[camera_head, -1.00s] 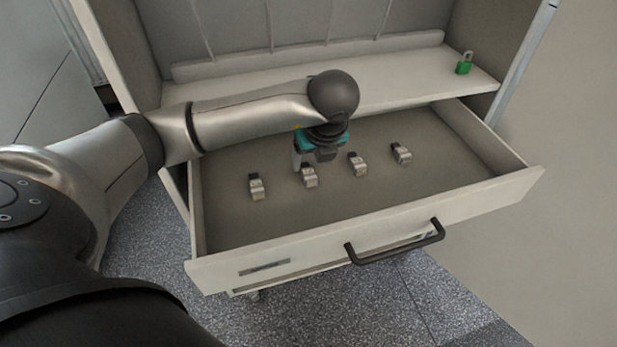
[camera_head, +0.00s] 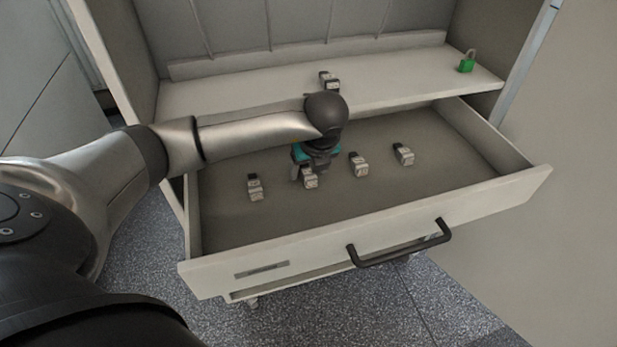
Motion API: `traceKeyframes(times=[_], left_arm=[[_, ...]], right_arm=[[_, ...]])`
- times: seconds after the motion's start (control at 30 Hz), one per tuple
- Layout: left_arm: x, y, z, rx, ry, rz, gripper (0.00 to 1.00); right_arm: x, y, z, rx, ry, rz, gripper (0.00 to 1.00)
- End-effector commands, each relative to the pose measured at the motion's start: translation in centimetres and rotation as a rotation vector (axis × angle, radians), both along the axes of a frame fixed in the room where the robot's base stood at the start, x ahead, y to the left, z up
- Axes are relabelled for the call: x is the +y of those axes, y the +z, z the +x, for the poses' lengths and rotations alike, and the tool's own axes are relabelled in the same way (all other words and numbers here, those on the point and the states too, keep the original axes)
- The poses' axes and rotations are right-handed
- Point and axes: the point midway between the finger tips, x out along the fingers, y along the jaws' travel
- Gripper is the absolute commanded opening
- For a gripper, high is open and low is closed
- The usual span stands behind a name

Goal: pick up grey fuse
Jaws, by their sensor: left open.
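Several small grey fuses lie in a row in the open drawer. From left to right they are the leftmost fuse (camera_head: 255,187), the second fuse (camera_head: 311,181), the third fuse (camera_head: 359,165) and the rightmost fuse (camera_head: 403,154). Another grey fuse (camera_head: 328,81) sits on the shelf behind my wrist. My left gripper (camera_head: 306,173) points down into the drawer, open, right at the second fuse. One finger shows just left of that fuse; the other is mostly hidden, and I cannot tell whether they touch it. My right gripper is not in view.
The drawer (camera_head: 385,225) is pulled out, with a black handle (camera_head: 400,245) on its front. A green padlock (camera_head: 467,62) stands at the right end of the shelf (camera_head: 400,77) above. The drawer floor right of the fuses is clear.

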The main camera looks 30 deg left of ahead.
Motion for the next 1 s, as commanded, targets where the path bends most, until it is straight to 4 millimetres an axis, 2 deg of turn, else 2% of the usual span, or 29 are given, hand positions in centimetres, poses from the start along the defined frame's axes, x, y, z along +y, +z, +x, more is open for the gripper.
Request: traceKeyframes(times=[0.3, 0.33, 0.9, 0.93, 1.0], left_arm=[[0.06, -0.26, 0.05, 0.001, -0.001, -0.001, 0.7], [0.05, -0.26, 0.04, 0.001, -0.001, -0.001, 0.68], [0.04, -0.25, 0.05, 0.001, -0.001, -0.001, 0.04], [0.04, -0.23, 0.05, 0.001, -0.001, -0.001, 0.0], [0.04, -0.23, 0.05, 0.001, -0.001, -0.001, 0.0]], right_arm=[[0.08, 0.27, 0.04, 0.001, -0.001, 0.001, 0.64], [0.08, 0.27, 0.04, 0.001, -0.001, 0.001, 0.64], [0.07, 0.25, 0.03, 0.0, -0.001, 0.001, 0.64], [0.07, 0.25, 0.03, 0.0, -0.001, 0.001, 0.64], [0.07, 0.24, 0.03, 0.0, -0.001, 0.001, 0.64]])
